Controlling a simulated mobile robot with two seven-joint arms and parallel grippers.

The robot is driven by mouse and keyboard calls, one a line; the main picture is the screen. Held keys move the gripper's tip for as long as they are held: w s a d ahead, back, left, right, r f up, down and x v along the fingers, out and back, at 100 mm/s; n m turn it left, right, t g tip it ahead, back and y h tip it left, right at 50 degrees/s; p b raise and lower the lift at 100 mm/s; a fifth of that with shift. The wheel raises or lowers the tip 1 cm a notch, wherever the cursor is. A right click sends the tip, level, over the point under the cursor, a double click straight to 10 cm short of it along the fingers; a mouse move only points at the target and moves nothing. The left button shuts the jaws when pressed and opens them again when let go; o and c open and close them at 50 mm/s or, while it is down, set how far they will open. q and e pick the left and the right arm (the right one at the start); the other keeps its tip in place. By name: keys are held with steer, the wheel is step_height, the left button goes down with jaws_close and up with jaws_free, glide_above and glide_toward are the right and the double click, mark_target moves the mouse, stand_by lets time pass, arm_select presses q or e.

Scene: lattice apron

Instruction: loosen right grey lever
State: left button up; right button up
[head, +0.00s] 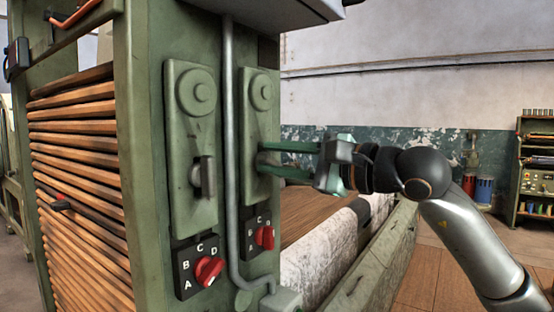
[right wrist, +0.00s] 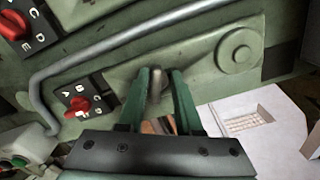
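The right grey lever (right wrist: 157,84) is on the right green plate (head: 261,117) of the cabinet. In the right wrist view it stands between the two green fingers of my right gripper (right wrist: 160,73). The fingers are spread on either side of it, and I see no clear grip on it. In the head view my right gripper (head: 263,160) reaches in from the right to the plate, and the lever is hard to make out there. The left grey lever (head: 205,176) points up and down on the left plate (head: 190,125). My left gripper is out of view.
Red knobs sit below the plates, one at left (head: 209,271) and one at right (head: 265,237). A grey pipe (head: 231,150) runs between the plates. Wooden slats (head: 75,150) fill the cabinet's left side. A shelf (head: 537,165) stands far right.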

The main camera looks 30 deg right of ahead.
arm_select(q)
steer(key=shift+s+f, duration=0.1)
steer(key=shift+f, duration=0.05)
arm_select(e)
steer(key=shift+w+a+f, duration=0.1)
steer(key=shift+w+f, duration=0.2)
steer(key=shift+f, duration=0.05)
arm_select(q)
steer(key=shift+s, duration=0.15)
arm_select(e)
steer(key=shift+s+r, duration=0.1)
steer(key=shift+s, duration=0.05)
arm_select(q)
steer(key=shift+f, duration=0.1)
arm_select(e)
steer(key=shift+s, duration=0.25)
arm_select(q)
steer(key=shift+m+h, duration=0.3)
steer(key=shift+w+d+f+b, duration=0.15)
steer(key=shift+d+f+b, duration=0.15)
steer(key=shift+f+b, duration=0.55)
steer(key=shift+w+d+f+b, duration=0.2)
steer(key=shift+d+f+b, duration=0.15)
steer(key=shift+b, duration=0.95)
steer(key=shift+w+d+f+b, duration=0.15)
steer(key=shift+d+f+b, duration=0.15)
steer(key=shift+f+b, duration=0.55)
arm_select(e)
steer(key=shift+v, duration=6)
